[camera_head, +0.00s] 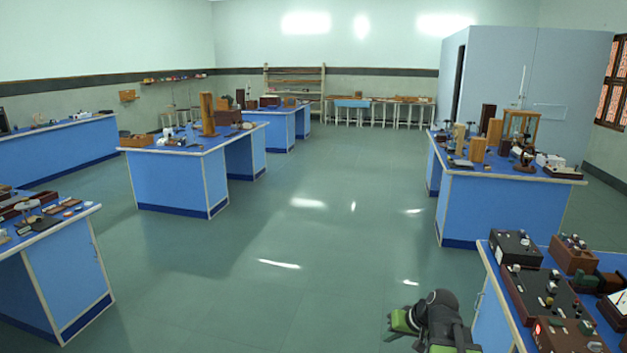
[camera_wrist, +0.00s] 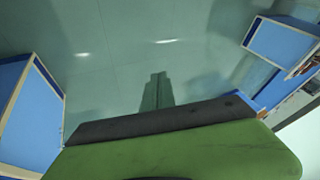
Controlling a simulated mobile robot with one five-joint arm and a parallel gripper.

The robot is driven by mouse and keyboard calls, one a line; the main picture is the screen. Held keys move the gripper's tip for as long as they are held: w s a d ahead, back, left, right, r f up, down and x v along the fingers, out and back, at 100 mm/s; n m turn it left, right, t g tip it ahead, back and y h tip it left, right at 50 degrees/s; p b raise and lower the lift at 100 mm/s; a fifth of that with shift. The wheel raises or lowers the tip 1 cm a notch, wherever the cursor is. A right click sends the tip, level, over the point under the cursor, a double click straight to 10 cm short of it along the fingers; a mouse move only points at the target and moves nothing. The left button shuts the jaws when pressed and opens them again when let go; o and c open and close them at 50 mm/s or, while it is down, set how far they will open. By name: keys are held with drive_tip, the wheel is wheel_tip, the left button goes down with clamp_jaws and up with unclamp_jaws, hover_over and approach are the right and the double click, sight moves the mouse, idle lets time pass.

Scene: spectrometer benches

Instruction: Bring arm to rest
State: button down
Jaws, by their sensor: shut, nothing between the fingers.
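My arm shows at the bottom of the head view, right of centre, with dark joints and green parts. My gripper (camera_head: 401,322) is at its left end, over open floor and left of the near right bench; its fingertips are small and partly hidden there. In the wrist view my gripper (camera_wrist: 165,120) fills the lower part as a green body with a dark front edge. It is shut and holds nothing. No object touches it.
The near right bench (camera_head: 487,315) carries several instrument boxes close to my arm. Other blue benches stand at left (camera_head: 65,285), centre left (camera_head: 170,182) and right (camera_head: 505,208). The green floor (camera_head: 300,250) between them is clear.

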drive_tip(key=s+a+f+n+g+h, duration=0.1)
drive_tip(key=s+a+g, duration=0.15)
drive_tip(key=a, duration=0.45)
drive_tip(key=s+a+f+n+g, duration=0.1)
drive_tip(key=s+a+f+n, duration=0.15)
drive_tip(key=a, duration=0.45)
drive_tip(key=s+d+h, duration=0.1)
drive_tip(key=s+d+m+g+h, duration=0.1)
drive_tip(key=s, duration=0.1)
drive_tip(key=s+d+m, duration=0.1)
drive_tip(key=shift+s+d+g+h, duration=0.25)
drive_tip(key=shift+s+g+h, duration=0.1)
drive_tip(key=shift+s+h, duration=0.05)
